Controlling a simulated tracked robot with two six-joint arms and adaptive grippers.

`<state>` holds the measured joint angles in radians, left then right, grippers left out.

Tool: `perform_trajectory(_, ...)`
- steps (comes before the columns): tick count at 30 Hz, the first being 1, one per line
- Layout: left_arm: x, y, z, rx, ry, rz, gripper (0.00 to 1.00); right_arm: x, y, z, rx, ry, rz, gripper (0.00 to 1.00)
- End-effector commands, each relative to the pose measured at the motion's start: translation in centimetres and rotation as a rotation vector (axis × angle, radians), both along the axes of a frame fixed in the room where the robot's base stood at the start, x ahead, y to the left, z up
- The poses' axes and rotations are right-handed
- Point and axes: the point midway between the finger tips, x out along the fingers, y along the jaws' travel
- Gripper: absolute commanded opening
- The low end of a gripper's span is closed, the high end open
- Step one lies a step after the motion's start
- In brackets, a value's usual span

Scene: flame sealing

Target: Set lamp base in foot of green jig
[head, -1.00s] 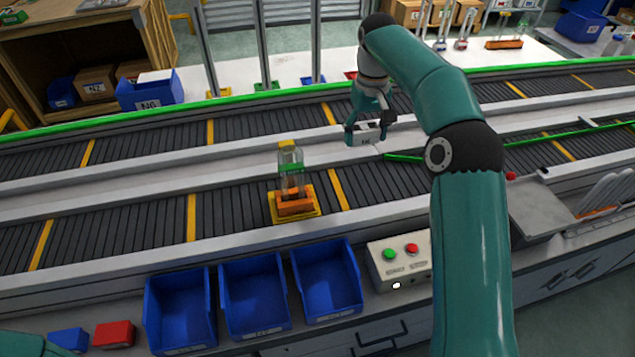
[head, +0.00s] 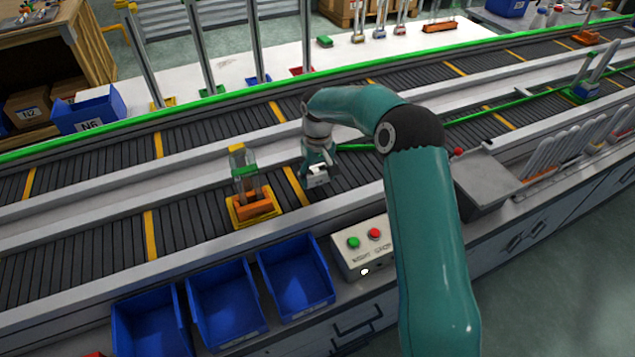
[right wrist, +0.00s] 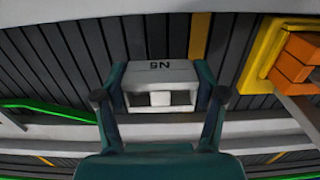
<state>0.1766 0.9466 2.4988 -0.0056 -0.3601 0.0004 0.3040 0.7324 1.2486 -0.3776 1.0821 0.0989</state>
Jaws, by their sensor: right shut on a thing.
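My right gripper (head: 318,178) is shut on a pale grey block (right wrist: 160,85) with dark lettering, which I take for the lamp base. The block shows clearly between the two fingers in the right wrist view, above the near conveyor. A post with a green foot (head: 212,90) stands on the white table behind the conveyors, between posts with yellow (head: 162,103) and blue (head: 259,79) feet. The gripper is well apart from it, nearer to me. My left gripper is out of view.
An orange block on a yellow carrier (head: 236,220) bears an upright clear piece, left of my right gripper on the near conveyor. Blue bins (head: 296,280) and a button box (head: 362,250) line the front. A green guide bar (head: 470,118) crosses the belts.

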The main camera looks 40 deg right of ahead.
Motion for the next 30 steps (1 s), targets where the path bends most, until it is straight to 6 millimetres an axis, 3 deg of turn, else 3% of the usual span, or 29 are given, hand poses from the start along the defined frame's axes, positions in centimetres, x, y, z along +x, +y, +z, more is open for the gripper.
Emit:
perform_trajectory(6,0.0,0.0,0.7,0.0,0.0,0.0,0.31,-0.1,0.0,-2.8,0.002,0.003,-0.001,0.29)
perform_trajectory(17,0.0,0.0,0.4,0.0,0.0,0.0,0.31,0.0,0.0,-3.4,0.0,0.001,-0.001,0.29)
perform_trajectory(18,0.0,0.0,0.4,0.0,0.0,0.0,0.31,0.0,0.0,-3.3,0.0,0.001,-0.001,0.75)
perform_trajectory(21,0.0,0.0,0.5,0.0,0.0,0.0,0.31,0.0,0.0,-3.2,0.0,0.001,-0.001,0.92)
perform_trajectory(22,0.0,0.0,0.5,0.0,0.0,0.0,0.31,0.0,0.0,-3.2,0.0,0.001,-0.001,0.95)
perform_trajectory(30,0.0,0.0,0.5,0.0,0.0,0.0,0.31,0.0,0.0,-3.2,0.0,0.001,0.0,0.95)
